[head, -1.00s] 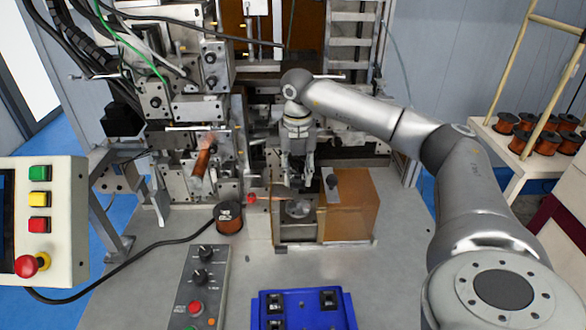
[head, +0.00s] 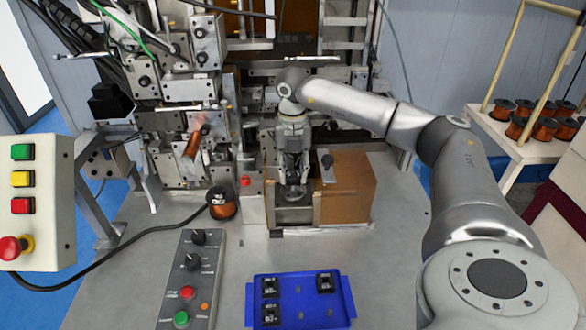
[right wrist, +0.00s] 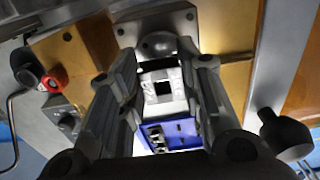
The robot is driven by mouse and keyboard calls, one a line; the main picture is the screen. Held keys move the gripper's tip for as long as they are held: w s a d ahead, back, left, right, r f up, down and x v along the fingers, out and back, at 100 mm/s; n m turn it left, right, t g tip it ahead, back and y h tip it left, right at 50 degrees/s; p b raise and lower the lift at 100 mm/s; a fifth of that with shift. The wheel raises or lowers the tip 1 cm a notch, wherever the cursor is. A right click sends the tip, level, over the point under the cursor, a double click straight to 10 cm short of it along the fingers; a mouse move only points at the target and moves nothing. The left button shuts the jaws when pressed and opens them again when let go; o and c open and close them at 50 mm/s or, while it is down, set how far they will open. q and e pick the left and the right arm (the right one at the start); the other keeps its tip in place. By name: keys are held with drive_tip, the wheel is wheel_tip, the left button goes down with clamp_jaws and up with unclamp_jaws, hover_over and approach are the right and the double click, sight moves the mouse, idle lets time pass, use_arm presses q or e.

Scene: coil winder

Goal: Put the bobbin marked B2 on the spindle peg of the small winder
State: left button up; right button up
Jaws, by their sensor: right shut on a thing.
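My right gripper (head: 292,183) points down into the small winder (head: 347,190), a low box with brown panels, just above its round metal plate (head: 292,195). My left gripper is out of view.
A copper wire spool (head: 222,204) stands left of the winder. A control box (head: 187,285) with knobs and buttons lies at front left. A button panel (head: 30,195) is at far left. Copper spools (head: 540,128) stand on a side shelf.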

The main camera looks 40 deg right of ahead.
drive_tip(key=shift+f, duration=0.25)
drive_tip(key=shift+f+b, duration=0.7)
drive_tip(key=shift+f, duration=0.15)
drive_tip(key=o, duration=0.8)
drive_tip(key=shift+c, duration=0.2)
drive_tip(key=shift+r, duration=0.15)
wheel_tip(320, 180, up, 12)
